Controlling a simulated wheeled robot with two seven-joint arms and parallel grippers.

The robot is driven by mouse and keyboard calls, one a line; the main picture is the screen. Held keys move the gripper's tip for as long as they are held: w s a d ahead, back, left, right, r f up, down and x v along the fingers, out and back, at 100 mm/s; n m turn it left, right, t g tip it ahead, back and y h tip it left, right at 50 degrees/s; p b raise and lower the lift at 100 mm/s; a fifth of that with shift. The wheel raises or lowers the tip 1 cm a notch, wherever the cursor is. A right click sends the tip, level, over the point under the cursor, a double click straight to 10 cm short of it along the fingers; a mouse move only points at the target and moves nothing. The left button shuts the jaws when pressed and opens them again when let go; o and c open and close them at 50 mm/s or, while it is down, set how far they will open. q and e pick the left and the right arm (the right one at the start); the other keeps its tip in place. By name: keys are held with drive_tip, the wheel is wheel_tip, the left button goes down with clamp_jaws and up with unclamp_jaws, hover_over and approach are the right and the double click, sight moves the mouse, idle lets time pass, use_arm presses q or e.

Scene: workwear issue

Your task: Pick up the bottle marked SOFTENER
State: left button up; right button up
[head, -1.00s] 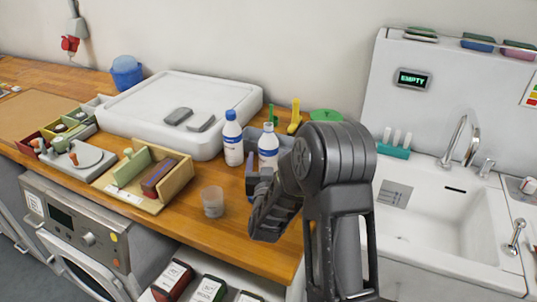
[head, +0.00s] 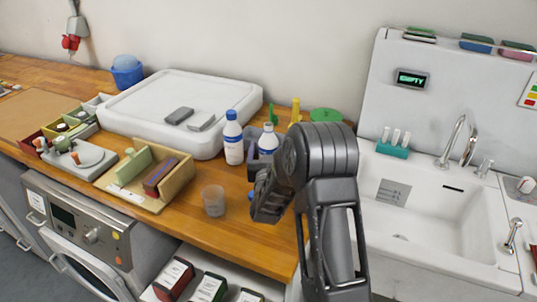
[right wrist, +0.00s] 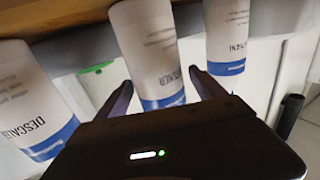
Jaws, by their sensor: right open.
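In the right wrist view a white bottle with a blue band, its lettering ending in "TENER" (right wrist: 150,45), stands between the two fingers of my right gripper (right wrist: 160,80). The fingers are open, and I cannot tell whether they touch it. A bottle marked DESCALER (right wrist: 25,105) is to its left and another white bottle (right wrist: 228,35) to its right. My left gripper is out of view.
A clear cup (head: 213,202) stands in front of the bottles near the counter edge. A wooden box (head: 178,182) and a large white tray (head: 165,90) are to the left. A sink (head: 440,215) is at right. My right arm hides part of the counter.

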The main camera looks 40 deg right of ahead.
idle(0.3)
clamp_jaws()
idle(0.7)
